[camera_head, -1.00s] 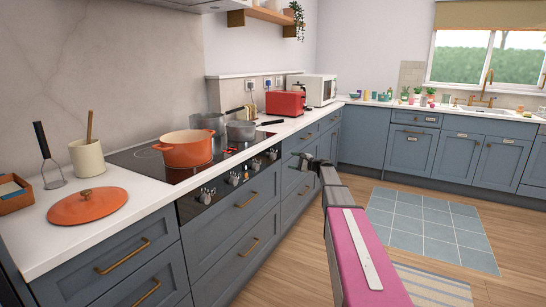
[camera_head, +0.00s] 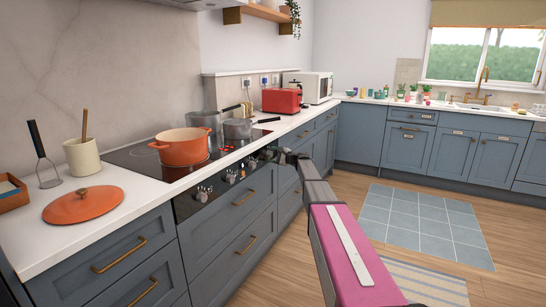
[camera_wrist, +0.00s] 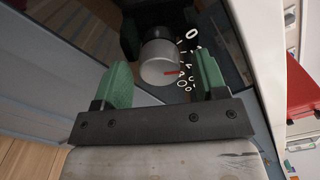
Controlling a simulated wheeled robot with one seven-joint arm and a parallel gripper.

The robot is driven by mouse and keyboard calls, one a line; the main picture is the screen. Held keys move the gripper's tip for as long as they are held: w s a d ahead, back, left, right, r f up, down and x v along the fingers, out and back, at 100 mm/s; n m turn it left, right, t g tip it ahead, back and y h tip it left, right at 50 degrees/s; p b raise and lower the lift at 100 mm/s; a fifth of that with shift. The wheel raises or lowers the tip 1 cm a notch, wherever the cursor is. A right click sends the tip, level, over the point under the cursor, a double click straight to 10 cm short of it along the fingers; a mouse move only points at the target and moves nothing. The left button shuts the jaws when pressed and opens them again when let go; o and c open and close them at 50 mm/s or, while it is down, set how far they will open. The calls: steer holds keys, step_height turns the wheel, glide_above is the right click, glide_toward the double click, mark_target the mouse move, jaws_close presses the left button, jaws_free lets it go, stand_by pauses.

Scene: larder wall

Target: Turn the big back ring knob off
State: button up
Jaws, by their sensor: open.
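In the head view my gripper (camera_head: 276,153) is at the far end of the knob row, hiding the far knob. Nearer knobs (camera_head: 203,194) show on the same panel.
The black hob (camera_head: 130,156) carries an orange pot (camera_head: 183,147) and grey pans (camera_head: 238,129). An orange lid (camera_head: 83,205) lies on the near worktop. Blue drawers (camera_head: 245,200) are below the panel. Open floor lies to the right.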

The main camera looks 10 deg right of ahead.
steer(key=c, duration=0.9)
steer(key=shift+n, duration=2.9)
steer(key=o, duration=0.9)
steer(key=shift+s+d, duration=0.1)
